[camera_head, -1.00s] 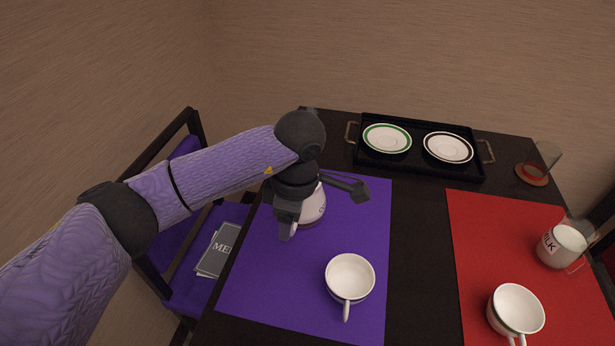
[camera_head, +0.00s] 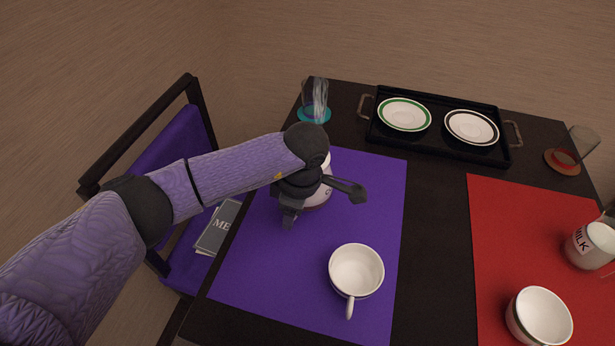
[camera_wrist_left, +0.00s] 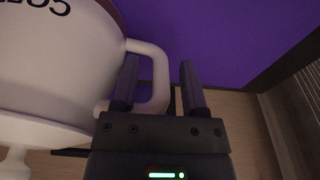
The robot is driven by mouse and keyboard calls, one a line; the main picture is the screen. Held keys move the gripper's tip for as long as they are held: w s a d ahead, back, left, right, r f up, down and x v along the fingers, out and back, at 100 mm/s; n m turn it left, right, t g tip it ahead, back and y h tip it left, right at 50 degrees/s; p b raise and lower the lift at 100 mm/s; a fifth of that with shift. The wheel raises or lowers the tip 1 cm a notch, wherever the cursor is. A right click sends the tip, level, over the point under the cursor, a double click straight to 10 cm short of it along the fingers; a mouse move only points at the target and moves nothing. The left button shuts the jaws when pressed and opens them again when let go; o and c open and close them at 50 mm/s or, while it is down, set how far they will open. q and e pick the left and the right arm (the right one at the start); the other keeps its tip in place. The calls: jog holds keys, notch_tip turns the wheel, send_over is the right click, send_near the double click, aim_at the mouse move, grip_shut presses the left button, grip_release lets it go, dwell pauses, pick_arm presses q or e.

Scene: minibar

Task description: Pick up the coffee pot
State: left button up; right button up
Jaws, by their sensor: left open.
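The white coffee pot (camera_head: 321,194) stands on the purple mat (camera_head: 255,275), mostly hidden behind my left gripper in the head view. In the left wrist view, its round body (camera_wrist_left: 60,70) with dark lettering fills the left side. Its white handle (camera_wrist_left: 158,85) reaches between the fingers of my left gripper (camera_wrist_left: 160,85). One finger passes through the handle's opening, and the other is on the outer side with a gap. In the head view, my left gripper (camera_head: 322,205) is open over the pot. My right gripper is not in view.
A white cup (camera_head: 357,268) sits on the purple mat in front of the pot. A glass on a teal coaster (camera_head: 315,115) stands behind it. A black tray (camera_head: 440,148) with two plates lies at the back. A red mat (camera_head: 510,250) holds a milk jug (camera_head: 592,246) and another cup (camera_head: 540,318).

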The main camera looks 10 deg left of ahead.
pick_arm(q)
grip_shut()
dwell(0.6)
dwell(0.3)
dwell(0.4)
